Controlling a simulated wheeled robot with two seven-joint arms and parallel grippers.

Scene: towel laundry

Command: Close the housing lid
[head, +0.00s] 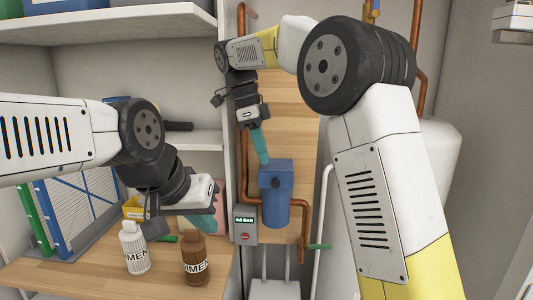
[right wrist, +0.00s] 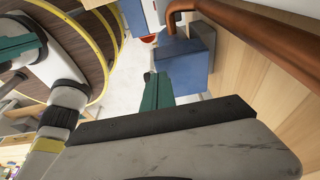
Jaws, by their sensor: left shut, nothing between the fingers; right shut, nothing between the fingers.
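The blue housing (head: 275,205) is mounted by the copper pipes on the wooden panel. It has a boxy upper part with a dark round spot on its front and a rounded lower part. I cannot tell where the lid ends or whether it stands open. The housing also shows in the right wrist view (right wrist: 185,68). My right gripper (head: 263,158) is shut and empty, its teal fingertips at the housing's upper left edge; contact is unclear. My left gripper (head: 203,224) is shut and empty, low over the table, left of the housing.
A grey gauge box (head: 244,225) sits left of the housing. A white bottle (head: 134,250) and a brown bottle (head: 196,262) stand on the wooden table (head: 85,275) below my left gripper. Copper pipes (head: 304,215) run around the housing. Shelves (head: 110,22) are at upper left.

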